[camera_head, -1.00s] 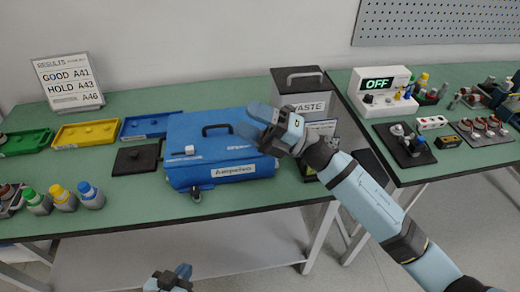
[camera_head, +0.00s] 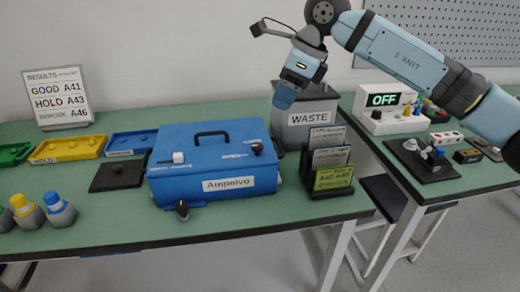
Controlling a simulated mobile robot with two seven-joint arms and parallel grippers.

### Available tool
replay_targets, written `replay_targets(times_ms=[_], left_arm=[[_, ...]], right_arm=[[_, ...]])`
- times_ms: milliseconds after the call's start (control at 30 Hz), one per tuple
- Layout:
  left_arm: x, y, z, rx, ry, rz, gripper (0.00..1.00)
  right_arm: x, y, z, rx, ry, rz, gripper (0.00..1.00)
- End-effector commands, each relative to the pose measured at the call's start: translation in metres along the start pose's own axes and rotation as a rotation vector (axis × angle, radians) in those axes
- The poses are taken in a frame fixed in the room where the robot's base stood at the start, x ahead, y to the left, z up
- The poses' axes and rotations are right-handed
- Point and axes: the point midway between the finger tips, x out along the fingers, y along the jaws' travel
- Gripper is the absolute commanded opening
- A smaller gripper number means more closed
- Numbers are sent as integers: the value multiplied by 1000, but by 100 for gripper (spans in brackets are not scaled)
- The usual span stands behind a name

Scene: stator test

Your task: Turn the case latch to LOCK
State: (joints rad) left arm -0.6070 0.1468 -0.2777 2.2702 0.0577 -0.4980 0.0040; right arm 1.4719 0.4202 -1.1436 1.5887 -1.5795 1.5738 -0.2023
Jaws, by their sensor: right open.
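The blue case (camera_head: 215,186) stands closed on the green table, with a black carry handle on top and a front label reading "Ampelvo". A white latch-like piece (camera_head: 178,158) sits at the top left of the case, with small print I cannot read. A dark round knob (camera_head: 257,148) sits at its top right beside small white print; I cannot tell which piece is the latch or its setting. My right gripper (camera_head: 284,100) is open and empty, pointing down, raised above and behind the case's right end, before the waste bin. My left gripper is out of view.
The grey waste bin (camera_head: 306,130) stands behind the case's right end. A rack of cards (camera_head: 332,180) stands to its right. A black plate (camera_head: 118,175) lies left of the case, and a small black part (camera_head: 182,210) is at its front. The front right tabletop is clear.

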Motion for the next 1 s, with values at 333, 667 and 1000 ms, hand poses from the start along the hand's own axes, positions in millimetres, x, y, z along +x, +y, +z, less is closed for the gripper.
replay_targets(times_ms=[333,667,1000], left_arm=[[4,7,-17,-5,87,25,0],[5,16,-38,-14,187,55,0],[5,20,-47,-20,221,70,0]], right_arm=[[58,1,-1,0,2,3,57],[120,0,0,1,1,2,57],[136,1,1,0,-1,1,57]])
